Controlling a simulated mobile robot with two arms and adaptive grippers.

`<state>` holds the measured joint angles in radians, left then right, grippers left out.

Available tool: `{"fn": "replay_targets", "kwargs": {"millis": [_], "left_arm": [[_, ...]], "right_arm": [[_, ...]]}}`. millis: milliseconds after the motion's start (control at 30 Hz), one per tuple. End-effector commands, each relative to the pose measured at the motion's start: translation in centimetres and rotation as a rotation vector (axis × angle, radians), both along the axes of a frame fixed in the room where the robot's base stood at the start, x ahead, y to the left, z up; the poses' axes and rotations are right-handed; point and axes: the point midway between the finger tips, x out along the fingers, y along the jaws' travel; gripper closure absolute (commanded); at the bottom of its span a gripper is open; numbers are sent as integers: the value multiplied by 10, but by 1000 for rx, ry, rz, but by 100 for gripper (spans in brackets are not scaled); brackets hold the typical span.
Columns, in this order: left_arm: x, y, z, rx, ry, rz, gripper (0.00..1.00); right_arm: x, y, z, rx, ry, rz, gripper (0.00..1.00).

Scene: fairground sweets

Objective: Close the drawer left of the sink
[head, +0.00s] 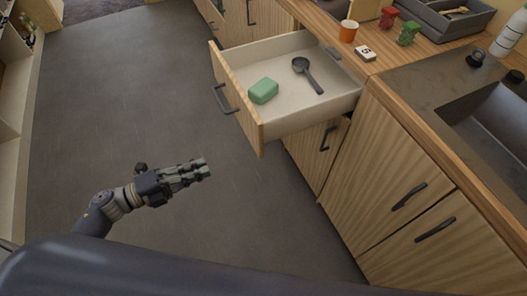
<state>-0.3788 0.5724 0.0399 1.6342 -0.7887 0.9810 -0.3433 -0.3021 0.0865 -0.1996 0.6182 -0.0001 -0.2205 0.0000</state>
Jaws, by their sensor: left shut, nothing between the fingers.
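The drawer (238,102) stands pulled out from the wooden counter, left of the sink (495,115). Its front panel carries a dark bar handle (222,98). A green block (263,91) and a dark scoop (307,74) lie inside it. My left gripper (208,168) is shut and empty, over the floor in front of the drawer and apart from it. Its fingers point to the right, towards the cabinet below the drawer. My right gripper is not in view.
On the counter stand an orange cup (348,31), a small white card (365,53), red (389,17) and green (408,33) items, a grey tray (436,26) and a bottle (508,37). The grey floor (110,100) to the left is clear. A shelf edge (22,110) runs along the left.

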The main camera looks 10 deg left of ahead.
Motion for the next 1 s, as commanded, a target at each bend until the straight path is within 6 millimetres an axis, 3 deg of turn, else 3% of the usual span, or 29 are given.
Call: {"fn": "replay_targets", "kwargs": {"millis": [167,700,1000], "left_arm": [[2,-12,7,15,-26,-32,100],[62,-99,8,9,-23,-26,100],[75,-119,5,12,-21,-26,100]], "right_arm": [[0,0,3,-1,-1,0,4],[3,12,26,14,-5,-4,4],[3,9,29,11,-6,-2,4]]}}
